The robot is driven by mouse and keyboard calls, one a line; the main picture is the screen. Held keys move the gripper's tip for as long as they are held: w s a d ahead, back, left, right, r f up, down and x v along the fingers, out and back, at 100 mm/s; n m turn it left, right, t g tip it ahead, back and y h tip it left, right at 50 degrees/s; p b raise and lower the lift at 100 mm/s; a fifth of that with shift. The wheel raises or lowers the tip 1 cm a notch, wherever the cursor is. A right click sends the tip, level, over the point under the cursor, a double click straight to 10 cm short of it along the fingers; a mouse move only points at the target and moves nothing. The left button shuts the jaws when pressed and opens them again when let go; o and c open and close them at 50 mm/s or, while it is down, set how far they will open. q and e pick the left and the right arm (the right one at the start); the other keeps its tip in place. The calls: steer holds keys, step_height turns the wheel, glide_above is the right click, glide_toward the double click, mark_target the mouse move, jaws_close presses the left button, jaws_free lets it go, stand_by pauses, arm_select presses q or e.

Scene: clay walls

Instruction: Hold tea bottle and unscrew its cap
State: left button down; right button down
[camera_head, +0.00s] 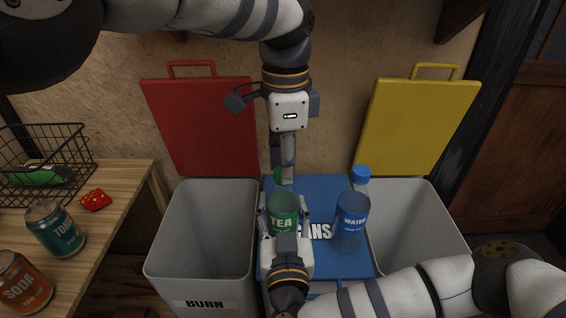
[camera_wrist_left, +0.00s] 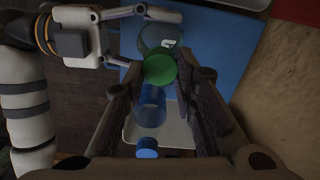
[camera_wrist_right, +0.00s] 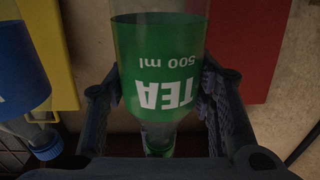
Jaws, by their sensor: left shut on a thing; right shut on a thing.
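The clear tea bottle with a green label (camera_head: 283,208) stands upright in the head view. My right gripper (camera_head: 284,222) is shut around its label from the front; the right wrist view shows the label (camera_wrist_right: 160,65) upside down between the fingers. My left gripper (camera_head: 283,180) points straight down above the bottle, shut on the green cap (camera_wrist_left: 160,68). In the head view the cap (camera_head: 277,174) is mostly hidden behind the left fingers. The fingers also hide the neck, so I cannot tell there whether cap and bottle touch.
A wooden table (camera_head: 110,215) at left holds cans and a basket.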

arm_select(q)
steer(key=n, duration=0.4)
steer(key=shift+w+n, duration=0.1)
steer(key=shift+n, duration=0.2)
steer(key=n, duration=0.4)
steer(key=shift+a, duration=0.1)
steer(key=n, duration=0.8)
steer(key=shift+a, duration=0.1)
steer(key=n, duration=0.4)
steer(key=shift+r, duration=0.1)
steer(key=n, duration=0.4)
steer(key=shift+a, duration=0.1)
steer(key=n, duration=0.6)
steer(key=shift+n, duration=0.3)
steer(key=n, duration=0.4)
